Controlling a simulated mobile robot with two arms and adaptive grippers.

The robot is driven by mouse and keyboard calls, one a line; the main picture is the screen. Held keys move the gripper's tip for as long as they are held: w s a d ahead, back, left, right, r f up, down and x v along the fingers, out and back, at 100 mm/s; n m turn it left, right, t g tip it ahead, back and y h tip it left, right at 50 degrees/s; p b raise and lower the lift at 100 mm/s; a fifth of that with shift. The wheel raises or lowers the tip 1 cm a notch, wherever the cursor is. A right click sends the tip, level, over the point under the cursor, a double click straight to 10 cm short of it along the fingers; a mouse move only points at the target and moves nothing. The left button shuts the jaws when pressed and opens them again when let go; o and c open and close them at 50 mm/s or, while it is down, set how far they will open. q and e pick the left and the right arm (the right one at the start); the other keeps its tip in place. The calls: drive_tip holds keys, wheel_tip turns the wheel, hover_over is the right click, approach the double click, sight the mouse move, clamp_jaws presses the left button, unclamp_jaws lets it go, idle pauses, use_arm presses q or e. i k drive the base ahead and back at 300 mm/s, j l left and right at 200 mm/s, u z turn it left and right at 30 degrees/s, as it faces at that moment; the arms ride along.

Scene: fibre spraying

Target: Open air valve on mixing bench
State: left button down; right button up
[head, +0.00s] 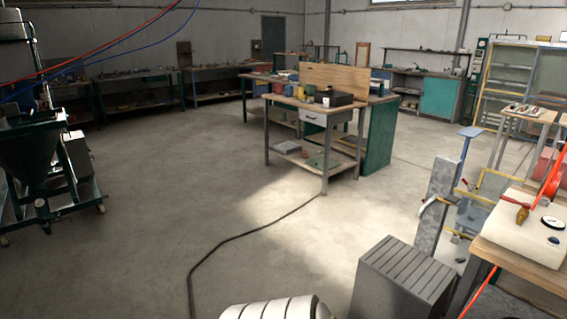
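A wooden-topped bench (495,238) stands at the lower right, cut off by the picture edge. On it is a cream-coloured box (500,228) with a round dark-and-white gauge (553,222). A brass-coloured fitting (521,213) with a small red part beside it lies on or at the top of this box. A red hose (549,180) runs up from there. I cannot tell whether the fitting is the air valve, or whether it is open or shut. Neither of my grippers is in view.
A grey ribbed box (405,275) and a tall grey post (437,200) stand left of the bench. A workbench with a drawer (315,117) is mid-room. A dark cable (235,238) crosses the open floor. Green-framed machinery (40,150) stands left.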

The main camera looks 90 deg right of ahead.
sight(526, 206)
drive_tip(key=z, duration=4.25)
